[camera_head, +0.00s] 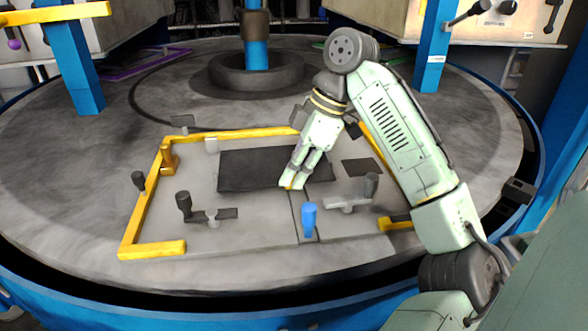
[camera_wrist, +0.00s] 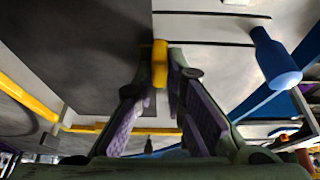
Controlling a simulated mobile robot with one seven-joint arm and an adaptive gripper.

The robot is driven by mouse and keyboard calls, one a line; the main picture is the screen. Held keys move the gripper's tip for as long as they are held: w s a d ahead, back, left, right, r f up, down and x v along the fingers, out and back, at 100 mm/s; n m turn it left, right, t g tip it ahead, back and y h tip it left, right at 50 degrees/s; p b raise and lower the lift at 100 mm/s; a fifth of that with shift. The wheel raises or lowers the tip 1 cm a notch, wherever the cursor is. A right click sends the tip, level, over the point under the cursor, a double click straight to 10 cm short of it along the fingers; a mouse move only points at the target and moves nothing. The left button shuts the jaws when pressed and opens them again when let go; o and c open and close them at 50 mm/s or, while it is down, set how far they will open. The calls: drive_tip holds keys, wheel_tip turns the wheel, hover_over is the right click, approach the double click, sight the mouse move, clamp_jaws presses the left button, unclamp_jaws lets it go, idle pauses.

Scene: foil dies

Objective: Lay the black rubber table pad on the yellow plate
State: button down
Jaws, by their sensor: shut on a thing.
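The black rubber pad (camera_head: 245,170) lies as a dark, flat rectangle over the pale plate (camera_head: 260,225), which has yellow bars (camera_head: 139,215) along its edges. In the wrist view the pad (camera_wrist: 75,35) fills the upper left, with its edge by my fingertips. My gripper (camera_head: 291,184) is at the pad's near edge, right of its middle. In the wrist view my gripper's fingers (camera_wrist: 160,75) close on a small yellow piece (camera_wrist: 160,62) at that edge. I cannot tell whether it is joined to the pad, or whether the pad touches the plate all over.
A blue peg (camera_head: 309,220) stands close to my gripper on the near side; it also shows in the wrist view (camera_wrist: 276,60). Dark-knobbed clamps stand at the left (camera_head: 184,205) and right (camera_head: 371,186). A blue post (camera_head: 256,40) rises behind. The round grey table is mostly clear.

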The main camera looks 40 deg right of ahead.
drive_tip(key=shift+f+b, duration=0.45)
drive_tip(key=shift+f, duration=0.75)
drive_tip(key=c, duration=1.6)
unclamp_jaws()
drive_tip(key=shift+o, duration=0.2)
drive_tip(key=v, duration=1.2)
